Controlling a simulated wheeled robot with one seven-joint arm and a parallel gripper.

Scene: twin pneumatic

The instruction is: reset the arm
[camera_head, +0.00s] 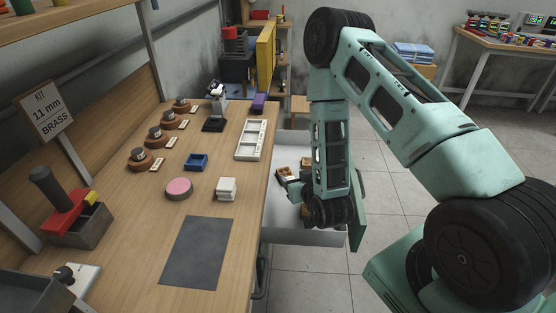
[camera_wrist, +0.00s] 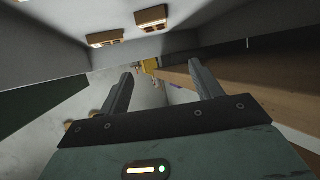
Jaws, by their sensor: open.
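My arm, teal with black joints, arches from the lower right of the head view and hangs down past the bench's right edge, over a pale open bin (camera_head: 300,236). My gripper (camera_wrist: 161,78) shows in the wrist view with its two dark fingers spread apart and nothing between them.
A kit sign (camera_head: 46,112) stands at left. Tiled floor (camera_head: 395,185) is clear behind my arm.

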